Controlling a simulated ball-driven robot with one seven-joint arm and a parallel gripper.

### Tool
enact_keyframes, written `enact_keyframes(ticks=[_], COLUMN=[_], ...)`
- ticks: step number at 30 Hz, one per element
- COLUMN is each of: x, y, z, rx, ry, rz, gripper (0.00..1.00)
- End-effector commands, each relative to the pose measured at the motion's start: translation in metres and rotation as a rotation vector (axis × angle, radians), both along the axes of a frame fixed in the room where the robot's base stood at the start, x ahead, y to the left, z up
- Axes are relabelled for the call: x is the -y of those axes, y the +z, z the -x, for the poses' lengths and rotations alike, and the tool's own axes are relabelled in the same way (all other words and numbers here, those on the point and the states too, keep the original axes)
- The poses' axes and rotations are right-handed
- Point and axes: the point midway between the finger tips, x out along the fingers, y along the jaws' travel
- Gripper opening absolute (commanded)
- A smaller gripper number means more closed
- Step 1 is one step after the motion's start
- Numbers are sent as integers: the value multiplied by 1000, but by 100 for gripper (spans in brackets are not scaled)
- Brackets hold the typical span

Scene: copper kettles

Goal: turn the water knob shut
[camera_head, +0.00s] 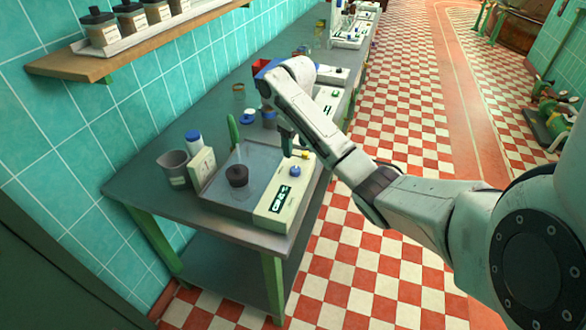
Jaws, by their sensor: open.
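A cream control box (272,219) with a small dark display stands at the front right of the grey bench. A blue knob (295,171) sits on top of it, behind the display; I see no label that marks it as the water knob. A small yellow-tipped part (304,154) is just behind the knob. My gripper (288,152) points down over the back of the box, behind and slightly left of the blue knob. It is small and partly hidden by the arm, and it looks open and apart from the knob.
A grey tray with a dark-lidded vessel (238,176) is left of the box. A grey mug (174,167), a white card (202,166) and a blue-capped jar (194,142) stand near the tiled wall. A wooden shelf (70,67) holds several jars.

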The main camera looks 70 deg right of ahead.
Motion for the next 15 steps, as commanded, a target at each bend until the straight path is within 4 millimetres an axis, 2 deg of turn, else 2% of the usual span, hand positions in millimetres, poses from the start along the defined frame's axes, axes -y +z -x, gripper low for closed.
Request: enact_keyframes(ticks=[1,12,15], x=[-1,-1,0], y=[-15,-67,-75], z=[0,0,0], rx=[0,-1,-1], ry=[0,0,0], rz=[-2,-1,0], gripper=[61,61,61])
